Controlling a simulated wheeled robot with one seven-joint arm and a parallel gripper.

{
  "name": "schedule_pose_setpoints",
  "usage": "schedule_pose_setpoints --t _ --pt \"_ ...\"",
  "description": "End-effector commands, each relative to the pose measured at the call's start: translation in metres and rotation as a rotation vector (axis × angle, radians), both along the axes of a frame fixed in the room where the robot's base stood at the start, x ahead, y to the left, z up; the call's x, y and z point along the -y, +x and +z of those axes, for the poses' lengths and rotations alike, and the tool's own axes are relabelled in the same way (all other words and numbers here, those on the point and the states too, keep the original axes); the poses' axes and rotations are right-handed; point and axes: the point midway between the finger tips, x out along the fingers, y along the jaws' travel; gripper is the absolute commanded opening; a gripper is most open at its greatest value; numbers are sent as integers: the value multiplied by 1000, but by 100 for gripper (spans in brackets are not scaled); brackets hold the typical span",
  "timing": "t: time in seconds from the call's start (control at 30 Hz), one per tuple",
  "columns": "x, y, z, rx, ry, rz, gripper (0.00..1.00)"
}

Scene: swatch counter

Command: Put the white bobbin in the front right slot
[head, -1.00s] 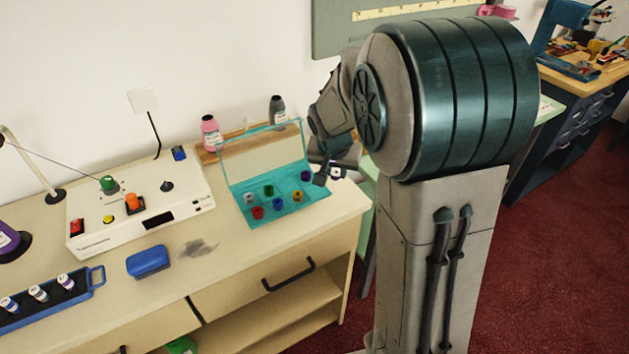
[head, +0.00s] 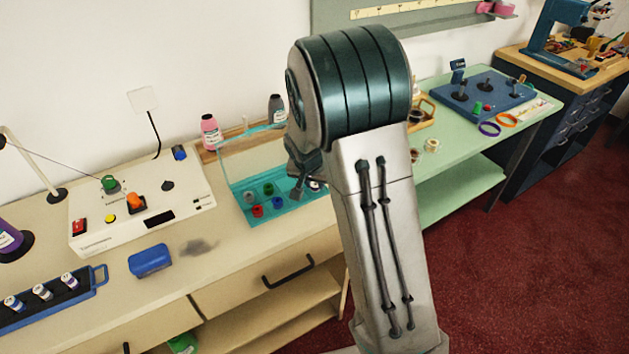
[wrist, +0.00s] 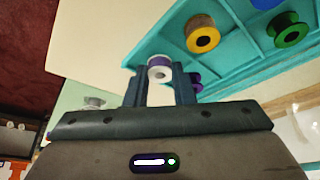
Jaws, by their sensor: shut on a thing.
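My gripper (wrist: 160,88) is shut on the white bobbin (wrist: 159,72). The bobbin sits between the two fingertips, with a purplish tint on its side in the wrist view. In the head view my gripper (head: 299,192) is at the right end of the open turquoise case (head: 228,196), and the bobbin shows as a small pale spot (head: 314,185). The bobbin is over or in the case's front right corner; I cannot tell if it touches the floor. The front right slot is mostly hidden by the bobbin and fingers.
The case holds a yellow bobbin (wrist: 202,37), green bobbin (wrist: 288,30), blue bobbin (head: 277,202), red bobbin (head: 257,211) and grey-white bobbin (head: 249,197). A purple bobbin (wrist: 196,84) is partly behind a finger.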

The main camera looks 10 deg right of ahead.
Motion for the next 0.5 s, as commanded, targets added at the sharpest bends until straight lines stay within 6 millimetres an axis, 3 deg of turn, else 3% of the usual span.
schedule_pose_setpoints --t 0.17,0.2,0.5 --pt "0 0 -5 0 0 0 2" --pt "0 0 -3 0 0 -1 31" --pt "0 0 -2 0 0 0 31"
